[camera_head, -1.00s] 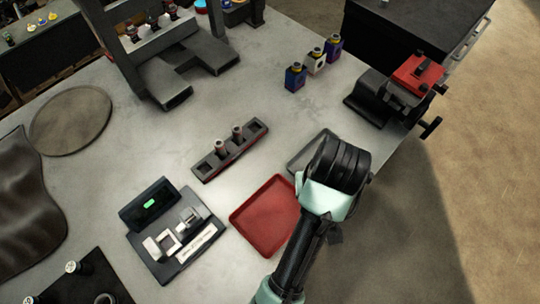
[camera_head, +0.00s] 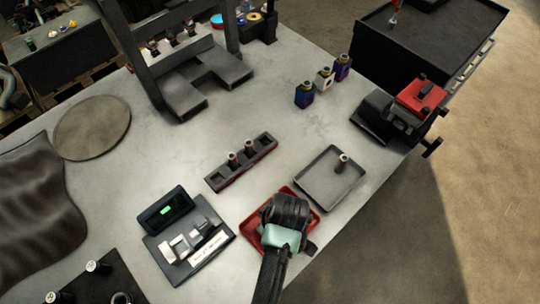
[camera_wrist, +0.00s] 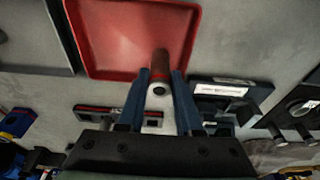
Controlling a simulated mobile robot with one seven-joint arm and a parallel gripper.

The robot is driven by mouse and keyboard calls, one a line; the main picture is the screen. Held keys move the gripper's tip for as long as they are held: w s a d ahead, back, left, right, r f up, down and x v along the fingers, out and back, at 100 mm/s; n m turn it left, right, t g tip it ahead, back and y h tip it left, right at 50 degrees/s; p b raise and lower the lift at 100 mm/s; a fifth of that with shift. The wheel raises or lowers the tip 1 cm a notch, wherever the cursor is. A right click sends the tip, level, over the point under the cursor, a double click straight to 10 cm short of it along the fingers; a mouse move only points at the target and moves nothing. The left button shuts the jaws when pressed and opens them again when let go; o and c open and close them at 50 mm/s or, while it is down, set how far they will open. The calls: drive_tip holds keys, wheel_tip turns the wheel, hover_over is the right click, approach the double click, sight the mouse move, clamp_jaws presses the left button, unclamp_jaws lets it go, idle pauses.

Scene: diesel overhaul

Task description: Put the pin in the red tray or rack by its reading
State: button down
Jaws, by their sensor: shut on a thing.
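My gripper (camera_wrist: 162,84) is shut on a pin (camera_wrist: 160,64), brownish with a pale round end, in the wrist view. The pin is over the red tray (camera_wrist: 105,38); I cannot tell whether it touches the tray floor. In the head view my wrist covers much of the red tray (camera_head: 250,238) and hides the held pin. The dark rack (camera_head: 221,182) holds two upright pins (camera_head: 241,155) in its slots. The measuring device (camera_head: 180,262) stands left of the red tray, with a green display (camera_head: 165,210) whose reading is too small to read.
A grey tray (camera_head: 312,184) with one upright pin (camera_head: 342,162) lies right of the red tray. Several small bottles (camera_head: 324,82) and a red-topped vise (camera_head: 418,98) stand beyond. A dark press frame (camera_head: 190,98) is at the back.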

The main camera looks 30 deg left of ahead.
drive_tip(key=shift+f, duration=1.6)
drive_tip(key=shift+f, duration=0.1)
drive_tip(key=c, duration=0.6)
unclamp_jaws()
